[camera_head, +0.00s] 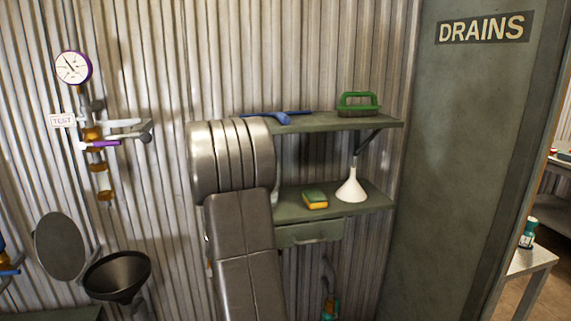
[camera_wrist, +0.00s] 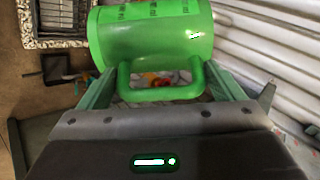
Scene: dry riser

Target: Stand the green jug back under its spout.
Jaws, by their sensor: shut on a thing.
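The green jug (camera_wrist: 150,40) fills the upper middle of the wrist view, with dark printed lines on its side. Its looped handle (camera_wrist: 160,93) points toward my gripper (camera_wrist: 163,84). The two green-grey fingers are closed on the handle, one at each side of it. The jug appears to lie sideways in this view; its true tilt I cannot tell. In the head view my arm runs down out of the picture, and the gripper and jug are not seen there. I cannot make out the jug's spout in either view.
A black funnel (camera_head: 117,275) stands left. A grey DRAINS panel (camera_head: 460,150) stands right. A floor grate (camera_wrist: 58,18) shows below.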

